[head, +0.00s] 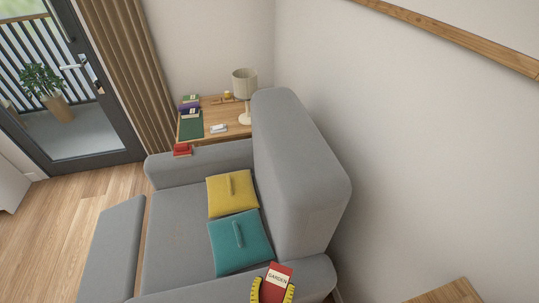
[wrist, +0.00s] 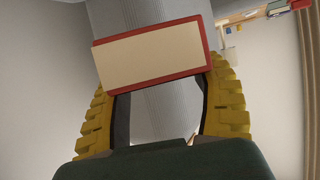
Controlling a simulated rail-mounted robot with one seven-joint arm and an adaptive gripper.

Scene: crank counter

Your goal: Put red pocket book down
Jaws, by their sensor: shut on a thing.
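The red pocket book (head: 274,282) with a white "GARDEN" label is at the bottom of the head view. My gripper (head: 272,289) is shut on it, with a yellow ribbed finger on each side. The wrist view shows the book's red cover edges and cream page side (wrist: 150,58), slightly tilted between the fingers. The book appears held up near the near end of the grey sofa (head: 185,220); its height above it I cannot tell.
A wooden side table (head: 215,111) beyond the sofa holds a lamp (head: 245,90), stacked books (head: 189,104), a green mat (head: 190,129) and small items. A red object (head: 182,150) sits by the far armrest. Yellow (head: 232,195) and teal (head: 240,242) cushions lie on the seat.

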